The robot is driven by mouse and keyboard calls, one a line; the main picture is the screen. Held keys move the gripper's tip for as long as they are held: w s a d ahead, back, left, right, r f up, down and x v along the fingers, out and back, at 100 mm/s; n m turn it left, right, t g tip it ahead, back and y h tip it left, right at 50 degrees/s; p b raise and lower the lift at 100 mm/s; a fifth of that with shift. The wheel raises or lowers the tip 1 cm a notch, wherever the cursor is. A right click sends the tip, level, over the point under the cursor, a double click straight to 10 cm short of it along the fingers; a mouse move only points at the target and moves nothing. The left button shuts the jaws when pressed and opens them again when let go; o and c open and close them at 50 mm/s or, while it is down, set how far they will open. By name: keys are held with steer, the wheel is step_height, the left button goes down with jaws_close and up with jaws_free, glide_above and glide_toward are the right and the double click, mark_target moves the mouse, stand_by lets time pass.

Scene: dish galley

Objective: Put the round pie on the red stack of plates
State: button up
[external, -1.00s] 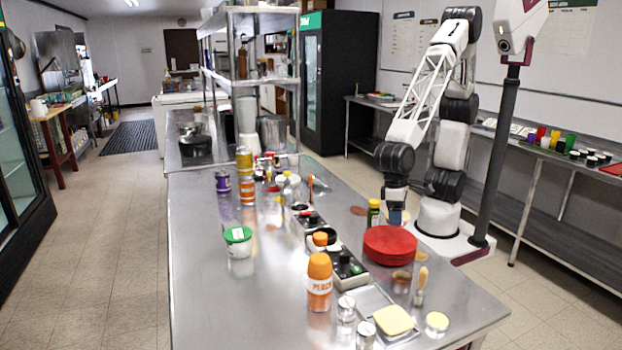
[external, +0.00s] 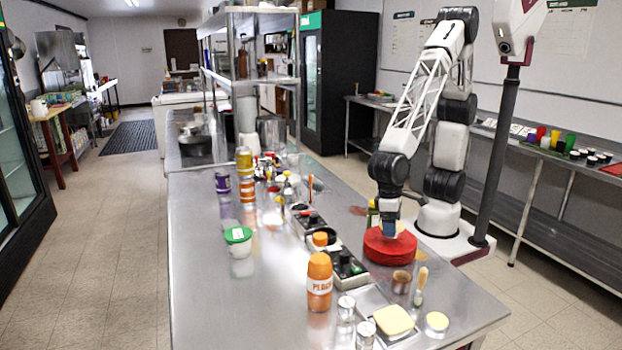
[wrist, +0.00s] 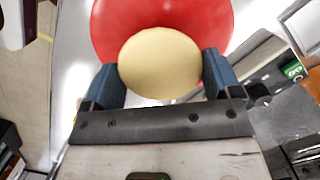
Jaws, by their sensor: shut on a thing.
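The red stack of plates (external: 398,252) stands on the steel counter near its right edge. It fills the top of the wrist view as a red disc (wrist: 112,28). The round pie is a pale tan disc (wrist: 160,60) between the two blue fingers of my gripper (external: 390,231), which is shut on it. In the wrist view the pie overlaps the near part of the red stack. In the external view my fingers are over the stack's far side, and the pie is hidden there. I cannot tell whether the pie touches the top plate.
A green-and-yellow bottle (external: 373,217) stands just behind the stack. An orange peach bottle (external: 319,284), a black control strip (external: 346,266), a brush (external: 420,285) and a brown cup (external: 401,282) are nearby. The counter's left part is mostly clear.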

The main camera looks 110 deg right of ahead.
steer(key=shift+f, duration=0.85)
steer(key=shift+f, duration=0.1)
steer(key=o, duration=0.8)
steer(key=r, duration=0.4)
steer(key=w+d+r, duration=0.1)
steer(key=r, duration=0.7)
steer(key=shift+w+d, duration=0.15)
